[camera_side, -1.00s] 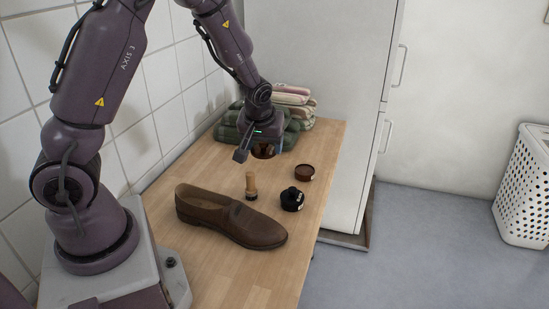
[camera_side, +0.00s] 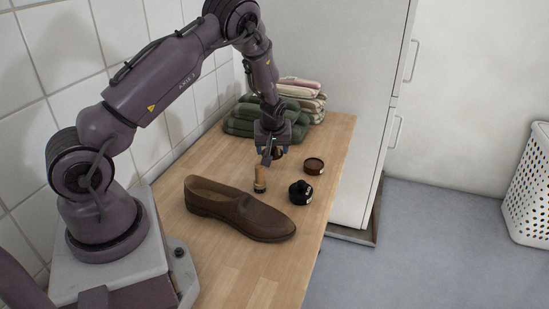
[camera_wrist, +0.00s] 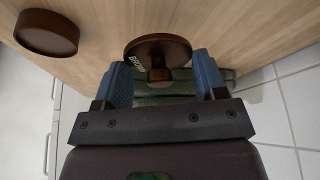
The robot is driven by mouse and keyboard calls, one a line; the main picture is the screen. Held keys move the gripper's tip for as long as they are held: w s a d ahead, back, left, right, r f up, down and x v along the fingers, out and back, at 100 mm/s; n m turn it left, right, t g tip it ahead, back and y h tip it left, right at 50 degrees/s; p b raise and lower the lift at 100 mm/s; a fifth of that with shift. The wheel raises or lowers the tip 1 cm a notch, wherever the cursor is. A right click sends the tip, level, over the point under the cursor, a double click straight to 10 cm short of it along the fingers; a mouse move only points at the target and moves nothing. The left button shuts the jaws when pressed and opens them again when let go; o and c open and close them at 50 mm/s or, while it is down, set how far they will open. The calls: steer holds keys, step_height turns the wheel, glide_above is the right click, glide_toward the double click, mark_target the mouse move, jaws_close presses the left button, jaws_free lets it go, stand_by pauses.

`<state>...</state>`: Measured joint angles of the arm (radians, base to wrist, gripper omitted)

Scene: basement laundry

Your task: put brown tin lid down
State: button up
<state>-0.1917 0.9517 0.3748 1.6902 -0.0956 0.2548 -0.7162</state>
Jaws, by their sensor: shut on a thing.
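My gripper (camera_wrist: 163,80) is shut on the brown tin lid (camera_wrist: 150,47), a dark round disc with a knob and small white lettering; the blue fingers are at either side. In the side view my gripper (camera_side: 272,160) points down behind the brush, with the lid (camera_side: 279,153) partly hidden by the fingers. I cannot tell exactly how far the lid is from the tabletop. A round brown tin (camera_side: 314,166) stands on the table to the right of my gripper; it also shows at the upper left of the wrist view (camera_wrist: 47,36).
A wooden-handled brush (camera_side: 260,178), a black round container (camera_side: 300,193) and a brown shoe (camera_side: 240,209) stand in front of my gripper on the wooden table (camera_side: 225,257). Folded towels (camera_side: 240,122) are stacked behind.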

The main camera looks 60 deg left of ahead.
mark_target(274, 154)
steer(key=shift+w+a+f, duration=0.3)
steer(key=shift+w+f, duration=0.15)
steer(key=shift+f, duration=0.15)
steer(key=shift+w+f, duration=0.1)
steer(key=shift+f, duration=1.5)
steer(key=o, duration=0.9)
steer(key=shift+f, duration=0.15)
